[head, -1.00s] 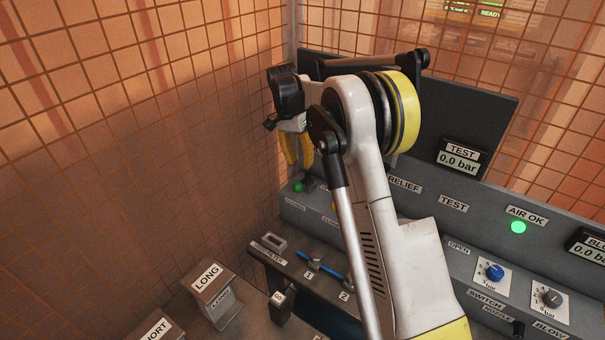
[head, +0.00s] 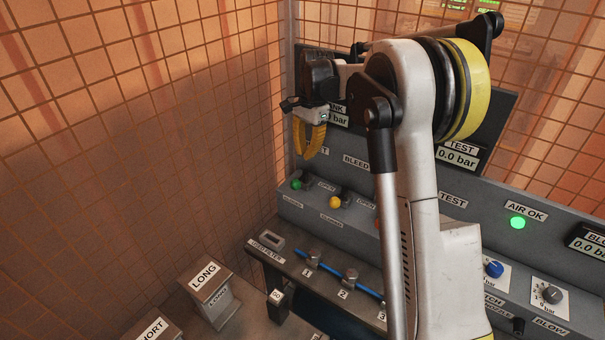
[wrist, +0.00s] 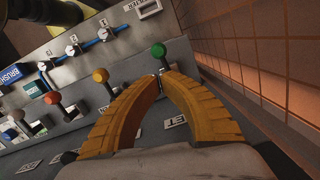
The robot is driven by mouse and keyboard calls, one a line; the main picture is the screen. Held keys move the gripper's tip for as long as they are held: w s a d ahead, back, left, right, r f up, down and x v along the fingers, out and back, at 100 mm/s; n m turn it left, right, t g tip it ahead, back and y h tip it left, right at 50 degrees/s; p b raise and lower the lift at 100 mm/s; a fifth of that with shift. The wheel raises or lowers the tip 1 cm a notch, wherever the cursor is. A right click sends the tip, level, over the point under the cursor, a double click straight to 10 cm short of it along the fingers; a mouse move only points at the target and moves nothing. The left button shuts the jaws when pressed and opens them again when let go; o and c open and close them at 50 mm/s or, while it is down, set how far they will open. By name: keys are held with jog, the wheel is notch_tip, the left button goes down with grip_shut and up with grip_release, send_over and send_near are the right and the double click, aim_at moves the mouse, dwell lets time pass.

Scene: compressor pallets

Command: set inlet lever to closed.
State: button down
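The inlet lever has a green knob (head: 297,184) and sits at the left end of the grey panel. In the wrist view its green knob (wrist: 158,50) shows just beyond my fingertips. Labels reading open and closed lie beside it, but I cannot tell its setting for sure. My gripper (head: 309,156) hangs above and behind the knob, apart from it in the head view. In the wrist view the yellow fingers (wrist: 163,77) arch together and their tips meet. They appear shut and empty. Part of the lever's stem is hidden by the fingertips.
The yellow-knobbed bleed lever (head: 335,202) stands just right of the inlet lever. A red-knobbed lever (wrist: 52,97) is farther along. In front lies a bench with blue hose and fittings (head: 349,277). A mesh wall (head: 130,130) closes off the left side.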

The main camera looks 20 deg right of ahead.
aim_at(300, 180)
jog(key=s+d+f+m+t+y+b, duration=0.1)
jog(key=s+d+f+m+t+y, duration=0.2)
jog(key=s+m, duration=0.35)
jog(key=s+d+f+m+t+y+b, duration=0.1)
jog(key=s+d+f+m+t+y, duration=0.15)
jog(key=s+m+t, duration=0.45)
jog(key=shift+m+g, duration=0.55)
jog(key=shift+g, duration=0.25)
jog(key=b+x, duration=0.1)
jog(key=x, duration=0.2)
jog(key=w+b+x, duration=0.1)
jog(key=x, duration=0.2)
jog(key=d+x, duration=0.1)
jog(key=x, duration=0.2)
jog(key=shift+w+a+r+b, duration=0.15)
jog(key=shift+w+b, duration=0.2)
jog(key=shift+b, duration=0.05)
jog(key=w+a, duration=0.2)
jog(key=shift+w+r+b, duration=0.25)
jog(key=shift+w+b, duration=0.05)
jog(key=shift+b, duration=0.1)
jog(key=shift+w+a+r, duration=0.15)
jog(key=shift+w+a, duration=0.15)
jog(key=shift+w, duration=0.1)
